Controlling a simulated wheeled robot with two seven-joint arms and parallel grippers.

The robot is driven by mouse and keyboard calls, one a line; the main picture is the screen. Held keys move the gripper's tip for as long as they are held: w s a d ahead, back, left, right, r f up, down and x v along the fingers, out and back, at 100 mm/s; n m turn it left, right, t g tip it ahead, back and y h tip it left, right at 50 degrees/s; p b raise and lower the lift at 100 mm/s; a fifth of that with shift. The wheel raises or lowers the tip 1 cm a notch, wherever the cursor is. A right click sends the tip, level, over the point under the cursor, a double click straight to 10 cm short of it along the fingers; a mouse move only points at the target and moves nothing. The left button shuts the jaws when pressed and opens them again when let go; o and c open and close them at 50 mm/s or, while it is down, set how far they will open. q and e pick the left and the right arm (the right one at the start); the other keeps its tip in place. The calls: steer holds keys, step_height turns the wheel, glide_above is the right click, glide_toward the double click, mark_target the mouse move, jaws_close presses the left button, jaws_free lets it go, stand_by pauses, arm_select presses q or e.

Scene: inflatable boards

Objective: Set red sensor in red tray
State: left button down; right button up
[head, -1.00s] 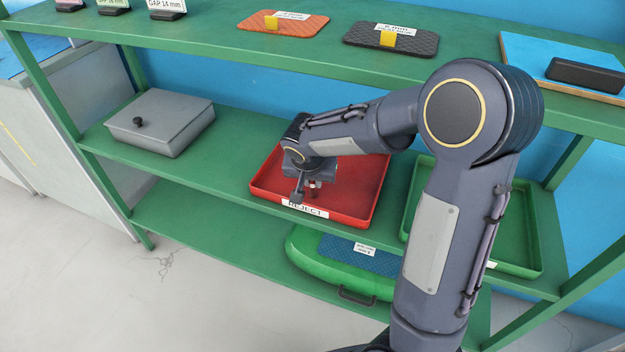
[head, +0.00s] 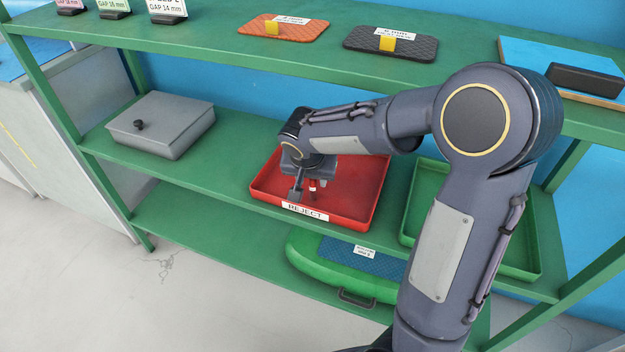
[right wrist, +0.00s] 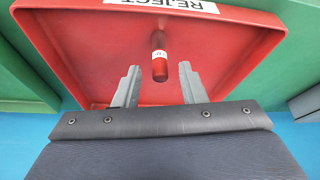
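The red tray (head: 352,213), labelled REJECT, sits on the middle shelf. The red sensor (right wrist: 159,55), a small cylinder with a white band, is inside the red tray; it also shows under the gripper in the head view (head: 313,185). My right gripper (right wrist: 160,67) is open, with a finger on each side of the sensor and a gap on both sides. In the head view my right gripper (head: 306,190) is over the front part of the tray. My left gripper is not in view.
A green tray (head: 520,268) stands to the right on the same shelf, partly behind my arm. A grey lidded box (head: 160,124) stands at left. The upper shelf (head: 215,40) lies above and behind the gripper. Bare shelf lies between box and red tray.

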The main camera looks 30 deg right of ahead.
steer(key=p+v, duration=0.1)
steer(key=v, duration=0.7)
steer(key=s+a+n+t+y, duration=0.1)
steer(key=s+a+n+y, duration=0.1)
steer(key=s, duration=0.9)
steer(key=s+a+n+t+y, duration=0.1)
steer(key=s+n+y, duration=0.3)
steer(key=s, duration=0.7)
steer(key=shift+a+y, duration=0.3)
steer(key=shift+a, duration=0.4)
steer(key=shift+f, duration=0.1)
